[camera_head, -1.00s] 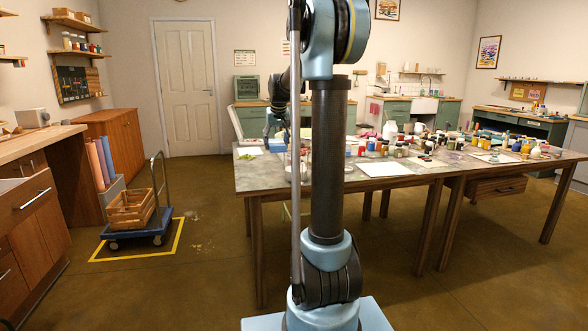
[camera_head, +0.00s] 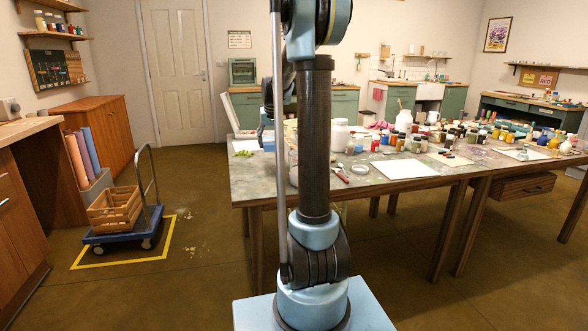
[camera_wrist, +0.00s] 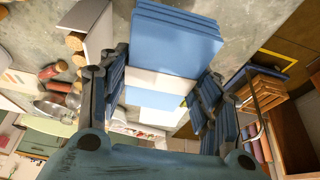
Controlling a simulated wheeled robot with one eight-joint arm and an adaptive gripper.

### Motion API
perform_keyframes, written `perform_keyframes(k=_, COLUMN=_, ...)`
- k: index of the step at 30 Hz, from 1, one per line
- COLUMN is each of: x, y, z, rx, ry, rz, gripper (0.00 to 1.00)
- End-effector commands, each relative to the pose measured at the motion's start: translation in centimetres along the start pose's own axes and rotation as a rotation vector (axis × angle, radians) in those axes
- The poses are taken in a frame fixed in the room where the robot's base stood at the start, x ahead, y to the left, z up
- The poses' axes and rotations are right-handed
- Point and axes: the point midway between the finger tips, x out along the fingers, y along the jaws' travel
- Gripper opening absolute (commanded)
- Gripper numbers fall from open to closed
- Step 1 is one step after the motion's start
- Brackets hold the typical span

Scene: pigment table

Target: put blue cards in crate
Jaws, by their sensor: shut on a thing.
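In the wrist view my gripper (camera_wrist: 165,84) is shut on a stack of blue cards (camera_wrist: 178,42). The stack sits between its two dark fingers and has pale white parts across the middle. The wooden crate (camera_head: 115,208) has slatted sides and stands on a blue trolley (camera_head: 124,232) at the left of the head view. The crate also shows at the right of the wrist view (camera_wrist: 262,88), apart from the cards. In the head view my arm's column hides the gripper and cards.
The long table (camera_head: 262,186) carries jars, white sheets and small tools. Yellow floor tape (camera_head: 122,262) surrounds the trolley, whose upright handle (camera_head: 151,180) stands on the table side. Open floor lies between trolley and table. A wooden counter (camera_head: 22,205) stands at the far left.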

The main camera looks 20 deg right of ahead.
Motion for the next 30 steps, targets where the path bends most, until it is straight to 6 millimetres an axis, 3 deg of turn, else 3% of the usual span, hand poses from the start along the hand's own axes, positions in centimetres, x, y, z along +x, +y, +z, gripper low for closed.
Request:
perform_keyframes(k=12, x=5.0, y=0.1, z=2.1, rx=0.001, ry=0.000, rz=0.000, gripper=0.29)
perform_keyframes(k=25, x=9.0, y=-0.3, z=3.7, rx=-0.004, ry=0.000, rz=-0.002, gripper=0.29)
perform_keyframes(k=30, x=9.6, y=-0.4, z=4.0, rx=-0.004, ry=0.000, rz=-0.002, gripper=0.29)
